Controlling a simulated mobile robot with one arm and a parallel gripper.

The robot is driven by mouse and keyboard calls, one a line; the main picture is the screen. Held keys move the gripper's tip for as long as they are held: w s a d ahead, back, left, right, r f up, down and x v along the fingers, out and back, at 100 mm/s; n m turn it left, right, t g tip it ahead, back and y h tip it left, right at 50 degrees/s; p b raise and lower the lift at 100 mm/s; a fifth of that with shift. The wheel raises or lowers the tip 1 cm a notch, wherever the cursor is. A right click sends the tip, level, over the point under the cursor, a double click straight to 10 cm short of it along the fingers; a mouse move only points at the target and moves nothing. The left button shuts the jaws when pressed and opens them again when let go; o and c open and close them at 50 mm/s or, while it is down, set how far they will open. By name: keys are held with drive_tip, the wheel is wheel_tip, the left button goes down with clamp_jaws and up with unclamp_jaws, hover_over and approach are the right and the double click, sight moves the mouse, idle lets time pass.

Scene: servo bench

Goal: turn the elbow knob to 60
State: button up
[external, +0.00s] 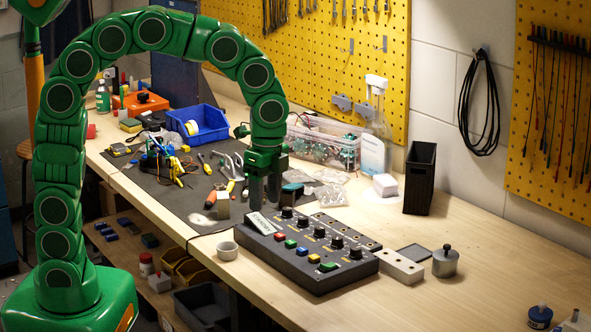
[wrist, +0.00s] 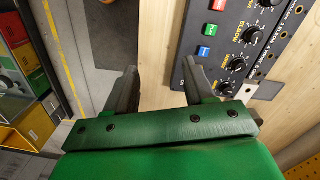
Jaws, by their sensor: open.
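The black control box (external: 318,274) lies on the bench with a row of dark knobs and coloured buttons. In the wrist view, part of its panel (wrist: 228,45) shows at the upper right. A label there seems to read ELBOW, beside a black knob (wrist: 251,35) with a pale scale around it. The knob's setting is too small to read. In the external view I cannot tell which knob it is. My gripper (external: 264,205) is open and empty, pointing down above the bench near the box's far-left end. Its two fingers (wrist: 158,88) stand apart, clear of the knobs.
A dark mat (external: 190,200) with tools and wires lies behind. The bench's right part is mostly clear.

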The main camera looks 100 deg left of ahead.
sight(321, 228)
drive_tip(key=w+a+f+m, duration=0.1)
drive_tip(key=w+a, duration=0.2)
drive_tip(key=a, duration=0.1)
drive_tip(key=w+a+f+m, duration=0.1)
drive_tip(key=w+a+f, duration=0.1)
drive_tip(key=a, duration=0.3)
drive_tip(key=w+a+f, duration=0.2)
drive_tip(key=w+a, duration=0.3)
drive_tip(key=shift+w+a+m+t, duration=0.1)
drive_tip(key=shift+a+m+t, duration=0.1)
drive_tip(key=shift+m+t, duration=0.15)
drive_tip(key=shift+f, duration=3.9)
clamp_jaws()
